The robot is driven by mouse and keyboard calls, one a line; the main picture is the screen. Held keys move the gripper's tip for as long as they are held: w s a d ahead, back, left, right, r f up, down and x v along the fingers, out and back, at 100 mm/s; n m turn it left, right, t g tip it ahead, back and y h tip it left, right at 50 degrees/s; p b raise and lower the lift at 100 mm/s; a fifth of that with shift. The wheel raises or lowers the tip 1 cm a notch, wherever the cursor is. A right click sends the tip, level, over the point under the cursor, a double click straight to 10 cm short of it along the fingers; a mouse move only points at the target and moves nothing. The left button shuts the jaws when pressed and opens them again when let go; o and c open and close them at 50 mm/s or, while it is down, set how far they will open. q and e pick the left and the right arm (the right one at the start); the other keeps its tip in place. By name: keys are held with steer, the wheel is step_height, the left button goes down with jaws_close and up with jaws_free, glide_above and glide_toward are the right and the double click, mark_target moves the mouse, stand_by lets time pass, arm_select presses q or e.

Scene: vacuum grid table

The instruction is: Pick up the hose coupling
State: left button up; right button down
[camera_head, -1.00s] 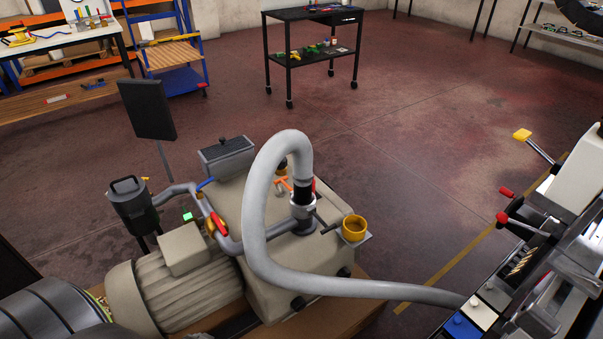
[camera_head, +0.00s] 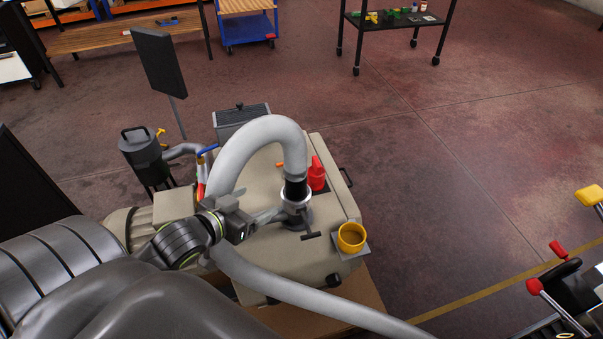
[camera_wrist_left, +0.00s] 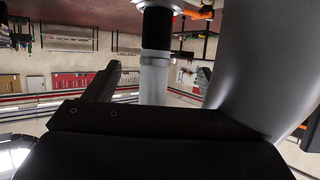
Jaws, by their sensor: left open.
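The hose coupling is the black cuff (camera_head: 296,188) at the end of the thick grey hose (camera_head: 268,130). It stands upright on a silver flange (camera_head: 296,208) on top of the beige pump. My left gripper (camera_head: 250,213) is open, to the left of the coupling and flange, with its fingers pointing towards them. In the left wrist view the fingers (camera_wrist_left: 153,84) stand apart, and the black cuff (camera_wrist_left: 157,28) and a pale tube section show between and beyond them. Contact cannot be seen. My right gripper is out of view.
The hose arches over the gripper and runs low to the right; it also fills the right of the wrist view (camera_wrist_left: 255,55). A yellow cup (camera_head: 351,237) and a red fitting (camera_head: 317,174) are near the coupling. A black panel (camera_head: 158,63) stands at the left.

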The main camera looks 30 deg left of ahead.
mark_target(288, 185)
arm_select(q)
steer(key=b+x, duration=0.1)
steer(key=x, duration=1)
steer(key=shift+a, duration=0.1)
steer(key=shift+x, duration=0.85)
steer(key=x, duration=0.4)
steer(key=shift+d+f, duration=0.25)
steer(key=shift+d, duration=0.1)
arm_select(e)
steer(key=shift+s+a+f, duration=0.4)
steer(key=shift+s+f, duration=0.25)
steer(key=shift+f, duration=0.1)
arm_select(q)
steer(key=shift+s, duration=0.1)
steer(key=c, duration=1.4)
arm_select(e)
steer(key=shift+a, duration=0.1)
